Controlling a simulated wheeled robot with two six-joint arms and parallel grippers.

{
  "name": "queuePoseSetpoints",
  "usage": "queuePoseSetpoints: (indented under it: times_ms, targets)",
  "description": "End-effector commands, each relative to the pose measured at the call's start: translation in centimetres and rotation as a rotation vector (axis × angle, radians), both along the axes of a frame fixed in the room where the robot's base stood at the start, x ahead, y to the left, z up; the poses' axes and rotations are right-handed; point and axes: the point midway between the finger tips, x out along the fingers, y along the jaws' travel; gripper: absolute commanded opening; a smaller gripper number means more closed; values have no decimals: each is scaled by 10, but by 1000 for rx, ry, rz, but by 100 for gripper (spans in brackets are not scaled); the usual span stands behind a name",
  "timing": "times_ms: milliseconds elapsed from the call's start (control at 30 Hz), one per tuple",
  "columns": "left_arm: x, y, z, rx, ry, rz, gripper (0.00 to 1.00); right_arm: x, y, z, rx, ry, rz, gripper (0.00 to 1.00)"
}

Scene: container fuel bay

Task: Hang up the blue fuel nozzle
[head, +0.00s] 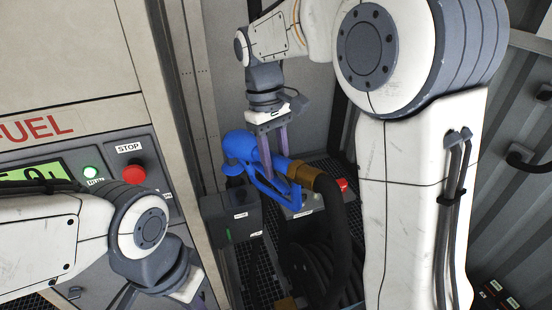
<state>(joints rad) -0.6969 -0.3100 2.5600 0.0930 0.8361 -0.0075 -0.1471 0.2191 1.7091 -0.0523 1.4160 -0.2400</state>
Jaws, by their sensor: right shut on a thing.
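The blue fuel nozzle (239,147) is near the middle of the head view, with a brass-coloured collar (305,175) and a black hose (338,235) running down from it. My right gripper (275,165) comes from above and is shut on the nozzle, its fingers around the body. A dark grey holder box (230,217) with a small green light is below the nozzle; I cannot tell whether the nozzle touches it. My left arm comes in from the left; its gripper's fingers are mostly cut off at the bottom edge, so their state is unclear.
A coiled hose reel (315,270) stands at the lower middle. A corrugated wall is at right. My right arm blocks much of the right side.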

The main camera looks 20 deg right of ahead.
Motion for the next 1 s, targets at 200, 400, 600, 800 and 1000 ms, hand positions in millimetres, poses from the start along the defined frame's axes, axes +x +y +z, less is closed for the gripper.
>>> queuePoseSetpoints:
  times_ms: [200, 400, 600, 800, 1000]
  targets:
    - [0, 0, 0, 0, 0, 0, 0, 0, 0, 1, 0, -3, 0, 0]
    - [0, 0, -2, 0, 0, 0, 0, 0, 0, -3, 0, -3, 0, 0]
    - [0, 0, -9, 0, 0, 0, 0, 0, 0, -13, 1, -2, 0, 0]
    - [0, 0, -14, 0, 0, 0, 0, 0, 0, -22, 0, -2, 0, 0]
    - [0, 0, -20, 0, 0, 0, 0, 0, 0, -32, 0, -3, 0, 0]
